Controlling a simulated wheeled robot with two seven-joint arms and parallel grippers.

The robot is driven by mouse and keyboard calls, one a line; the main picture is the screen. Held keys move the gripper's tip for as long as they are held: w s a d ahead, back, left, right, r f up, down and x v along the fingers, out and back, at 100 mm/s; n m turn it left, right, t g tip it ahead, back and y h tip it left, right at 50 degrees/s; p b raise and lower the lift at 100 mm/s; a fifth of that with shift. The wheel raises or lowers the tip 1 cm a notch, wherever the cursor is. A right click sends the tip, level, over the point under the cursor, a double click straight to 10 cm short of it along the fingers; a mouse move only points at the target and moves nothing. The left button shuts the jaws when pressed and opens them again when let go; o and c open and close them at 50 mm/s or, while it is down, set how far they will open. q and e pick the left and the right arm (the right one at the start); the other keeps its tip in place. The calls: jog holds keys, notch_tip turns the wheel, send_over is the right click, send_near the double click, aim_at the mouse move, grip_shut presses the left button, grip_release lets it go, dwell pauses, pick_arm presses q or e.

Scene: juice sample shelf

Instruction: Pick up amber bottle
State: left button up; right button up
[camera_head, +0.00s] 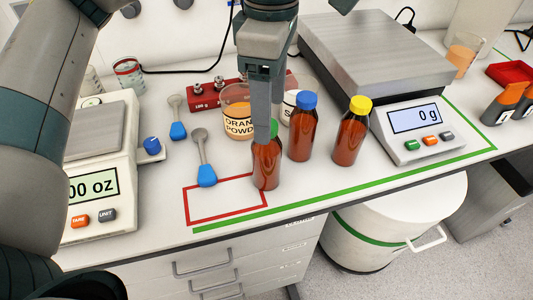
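Three amber bottles stand upright on the white bench near its front edge. The left one (266,165) has a green cap, the middle one (302,130) a blue cap, the right one (351,135) a yellow cap. My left gripper (262,125) points straight down at the green-capped bottle. Its finger covers part of that bottle's cap and neck. I see the fingers edge-on, so I cannot tell whether they touch the bottle or how far apart they are. My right gripper is out of view.
A red outlined rectangle (188,207) lies left of the bottles. An orange powder jar (236,112) stands behind the green-capped bottle. Blue-handled scoops (206,175) lie left. Scales stand at left (103,195) and right (415,120). A green line (330,193) runs along the front.

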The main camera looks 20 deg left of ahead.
aim_at(266, 158)
pick_arm(q)
notch_tip(266, 158, down, 8)
jog(key=p, duration=0.1)
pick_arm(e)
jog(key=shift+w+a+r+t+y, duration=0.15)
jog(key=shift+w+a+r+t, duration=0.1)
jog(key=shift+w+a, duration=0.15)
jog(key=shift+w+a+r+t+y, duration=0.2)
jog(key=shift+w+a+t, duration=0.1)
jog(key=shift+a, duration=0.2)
pick_arm(q)
jog(key=shift+r, duration=0.1)
jog(key=f, duration=0.1)
jog(key=f+p, duration=0.2)
jog(key=f, duration=0.1)
jog(key=shift+s+a, duration=0.1)
jog(key=shift+a, duration=0.25)
jog(key=shift+f, duration=0.6)
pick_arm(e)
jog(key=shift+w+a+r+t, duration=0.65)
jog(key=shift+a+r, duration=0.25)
